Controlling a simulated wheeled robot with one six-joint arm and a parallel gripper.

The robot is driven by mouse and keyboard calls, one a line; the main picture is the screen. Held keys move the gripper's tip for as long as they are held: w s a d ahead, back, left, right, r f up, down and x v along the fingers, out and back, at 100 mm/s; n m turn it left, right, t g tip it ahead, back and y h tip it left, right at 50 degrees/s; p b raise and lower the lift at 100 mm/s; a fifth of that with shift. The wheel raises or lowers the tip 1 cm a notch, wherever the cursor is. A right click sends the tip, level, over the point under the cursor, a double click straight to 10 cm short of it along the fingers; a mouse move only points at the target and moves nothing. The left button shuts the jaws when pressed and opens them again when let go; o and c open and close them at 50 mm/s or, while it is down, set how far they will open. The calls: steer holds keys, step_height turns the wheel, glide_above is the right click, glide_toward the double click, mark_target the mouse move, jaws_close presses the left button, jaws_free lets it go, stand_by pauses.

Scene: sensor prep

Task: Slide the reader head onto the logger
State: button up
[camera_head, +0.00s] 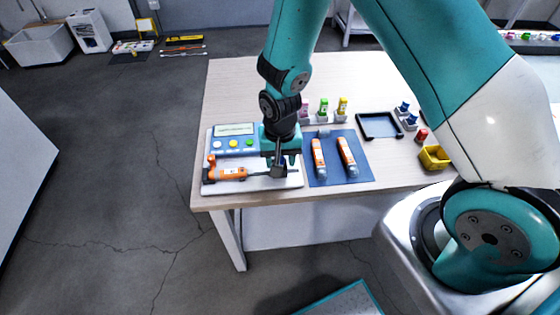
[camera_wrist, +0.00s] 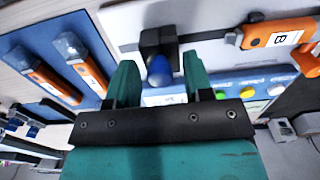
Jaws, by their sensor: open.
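The reader head, a dark block with a blue knob (camera_wrist: 160,68), sits at the end of a grey bar on a white base plate (camera_head: 292,183). It is partly hidden by my gripper in the head view. The logger, an orange body with a label (camera_head: 228,174), lies on the same plate to the left of the head; in the wrist view it is at the upper right (camera_wrist: 280,33). My gripper (camera_head: 281,163) is open, pointing down over the head. In the wrist view its teal fingers stand either side of the knob, with gaps showing; contact is not visible.
A blue console (camera_head: 234,141) with a screen and coloured buttons stands behind the logger. Two orange loggers (camera_head: 319,157) (camera_head: 347,157) lie on a blue mat (camera_head: 333,180). Coloured bottles, a black tray (camera_head: 379,125) and a yellow bin (camera_head: 434,157) stand farther back and right.

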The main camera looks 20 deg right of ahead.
mark_target(256, 174)
steer(key=c, duration=0.7)
steer(key=shift+o, duration=0.2)
steer(key=shift+a, duration=0.1)
steer(key=shift+w+a, duration=0.3)
steer(key=shift+a, duration=0.65)
steer(key=shift+w+a, duration=0.35)
steer(key=shift+a, duration=0.6)
steer(key=shift+w+a, duration=0.3)
steer(key=shift+a, duration=0.8)
steer(key=o, duration=0.7)
steer(key=shift+c, duration=0.2)
